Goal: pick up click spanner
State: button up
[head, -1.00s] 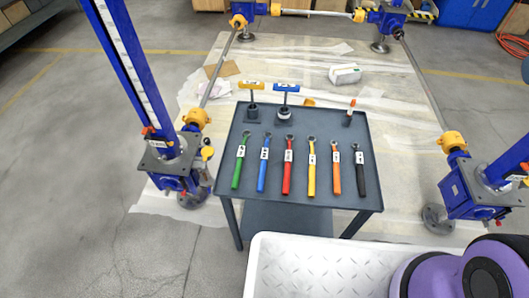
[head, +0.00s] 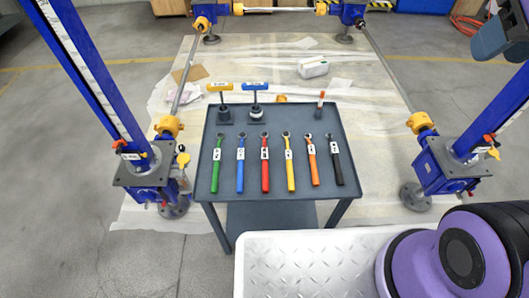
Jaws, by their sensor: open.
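Several click spanners lie in a row on the grey table (head: 209,150), apart from each other, ring heads toward the back: green (head: 215,172), blue (head: 240,170), red (head: 265,172), yellow (head: 290,170), orange (head: 313,168) and black (head: 336,165). Each has a white label too small to read. My gripper (head: 502,40) shows partly at the upper right edge, cut off by the frame. It is open, high and well to the right of the spanners, touching none of them.
Yellow (head: 220,87) and blue (head: 254,87) T-handle tools and an orange-topped holder (head: 320,104) stand at the table's back. Blue screw jacks (head: 147,170) (head: 445,165) flank it, joined by rods. The table's front strip is bare. My white deck is in front.

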aim_at(217, 152)
jog(key=j, duration=1.95)
